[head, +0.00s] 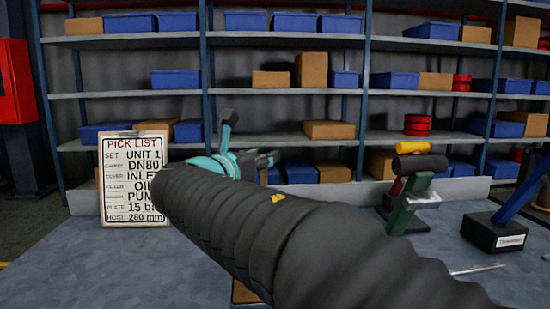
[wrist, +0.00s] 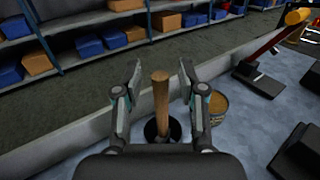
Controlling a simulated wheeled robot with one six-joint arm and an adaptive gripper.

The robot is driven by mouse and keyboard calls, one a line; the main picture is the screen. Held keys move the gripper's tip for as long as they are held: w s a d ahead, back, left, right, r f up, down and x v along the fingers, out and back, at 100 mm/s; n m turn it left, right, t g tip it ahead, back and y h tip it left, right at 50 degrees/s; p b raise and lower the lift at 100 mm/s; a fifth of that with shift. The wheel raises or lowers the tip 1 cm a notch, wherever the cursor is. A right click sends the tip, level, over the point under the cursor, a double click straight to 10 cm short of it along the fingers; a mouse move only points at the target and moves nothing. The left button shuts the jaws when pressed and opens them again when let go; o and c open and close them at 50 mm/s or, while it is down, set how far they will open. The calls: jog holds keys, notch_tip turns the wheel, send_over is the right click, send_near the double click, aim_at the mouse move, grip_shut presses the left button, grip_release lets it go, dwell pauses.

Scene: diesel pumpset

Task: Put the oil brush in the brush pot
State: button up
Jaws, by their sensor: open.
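A wooden handle (wrist: 161,100), which looks like that of the oil brush, stands nearly upright in the wrist view. Its lower end goes into a dark round holder (wrist: 150,132) on the bench; any bristles are hidden. My gripper (wrist: 160,70) is open, with one finger on each side of the handle and a visible gap to both. A round tin (wrist: 218,106) with a tan inside stands just right of the right finger, partly covered by it. I cannot tell which of the two containers is the brush pot. In the head view my arm hides the brush and both containers.
A pick list board (head: 133,178) stands at the left of the bench. A stand with black and yellow handled tools (head: 408,200) and a labelled black block (head: 494,235) are at the right. Shelves with blue bins (head: 294,22) are behind a low back ledge (wrist: 75,140).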

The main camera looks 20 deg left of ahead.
jog(key=s+a, duration=0.1)
jog(key=s, duration=1)
jog(key=shift+s, duration=0.4)
